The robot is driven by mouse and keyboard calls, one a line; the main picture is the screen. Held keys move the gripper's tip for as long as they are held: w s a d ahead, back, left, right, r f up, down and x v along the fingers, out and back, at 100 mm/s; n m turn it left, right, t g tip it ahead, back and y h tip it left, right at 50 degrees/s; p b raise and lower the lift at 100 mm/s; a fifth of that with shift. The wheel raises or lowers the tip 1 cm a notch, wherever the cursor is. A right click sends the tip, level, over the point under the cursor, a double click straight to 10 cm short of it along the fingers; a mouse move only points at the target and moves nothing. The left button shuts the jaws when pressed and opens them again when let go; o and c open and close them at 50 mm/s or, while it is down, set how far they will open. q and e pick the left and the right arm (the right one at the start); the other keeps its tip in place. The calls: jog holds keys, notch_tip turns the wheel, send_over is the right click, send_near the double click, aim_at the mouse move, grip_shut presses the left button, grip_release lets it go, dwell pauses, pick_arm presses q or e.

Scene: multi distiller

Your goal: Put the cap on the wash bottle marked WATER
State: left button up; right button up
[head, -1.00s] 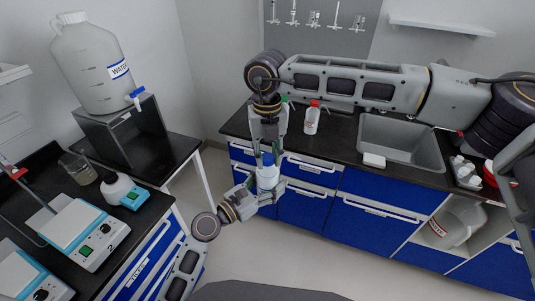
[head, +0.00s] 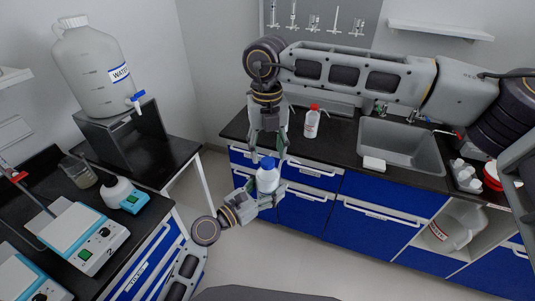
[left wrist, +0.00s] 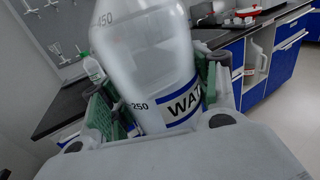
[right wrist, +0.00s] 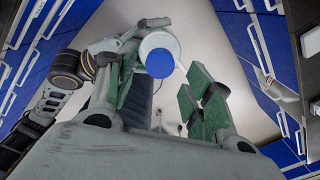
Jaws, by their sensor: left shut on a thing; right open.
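The wash bottle (head: 267,183) is a white, translucent squeeze bottle held upright in the air in front of the counter. Its blue-banded label, partly hidden, reads "WAT" in the left wrist view (left wrist: 185,105). My left gripper (head: 262,192) is shut around the bottle's body from the side. The blue cap (head: 267,163) sits on top of the bottle; it also shows from above in the right wrist view (right wrist: 160,63). I cannot tell how tightly it sits. My right gripper (head: 268,150) is open and points down just above the cap, its fingers apart and empty.
A red-capped bottle (head: 311,123) stands on the black counter behind, left of the sink (head: 402,145). A large WATER carboy (head: 95,70) stands on a grey stand at the left. Hotplates (head: 85,238) line the left bench. The floor between the benches is clear.

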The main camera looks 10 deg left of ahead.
jog(key=shift+r, duration=0.55)
jog(key=shift+f, duration=0.15)
jog(key=shift+c, duration=0.2)
